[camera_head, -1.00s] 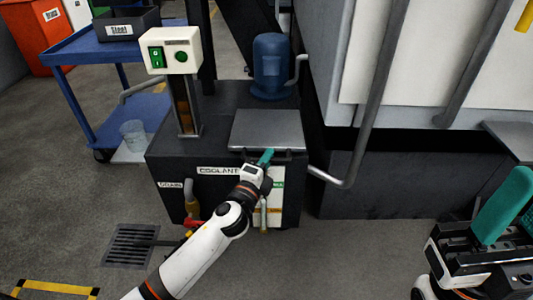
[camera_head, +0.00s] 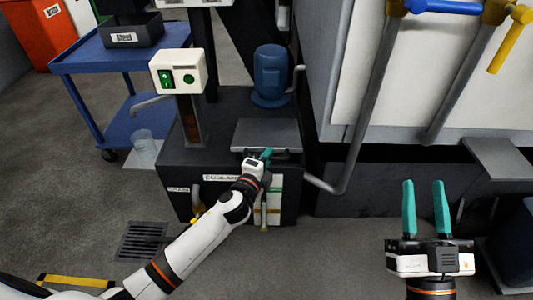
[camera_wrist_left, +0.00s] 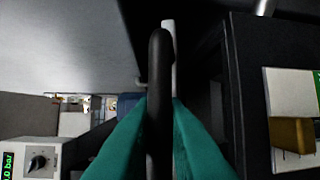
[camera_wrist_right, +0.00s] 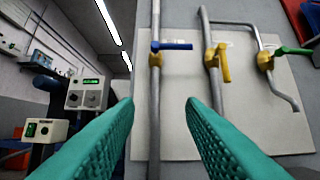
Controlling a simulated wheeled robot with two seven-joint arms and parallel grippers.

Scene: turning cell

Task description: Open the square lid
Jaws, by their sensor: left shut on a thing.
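The square lid (camera_head: 266,134) is a grey metal plate on top of the dark coolant tank (camera_head: 222,112). It looks flat in the head view; I cannot tell whether it is slightly raised. My left gripper (camera_head: 267,154) is at the lid's front edge. In the left wrist view its teal fingers are shut on a black bar handle (camera_wrist_left: 160,75), with the grey lid (camera_wrist_left: 70,50) beside it. The fingers hide part of the handle. My right gripper (camera_head: 424,195) is open and empty, in the air to the right of the tank.
A blue motor (camera_head: 271,75) stands behind the lid. A control box with a green switch (camera_head: 178,71) stands on a post to the left. Pipes with a blue valve handle (camera_head: 445,6) and a yellow one (camera_head: 505,50) rise at right. A floor drain (camera_head: 142,240) lies front left.

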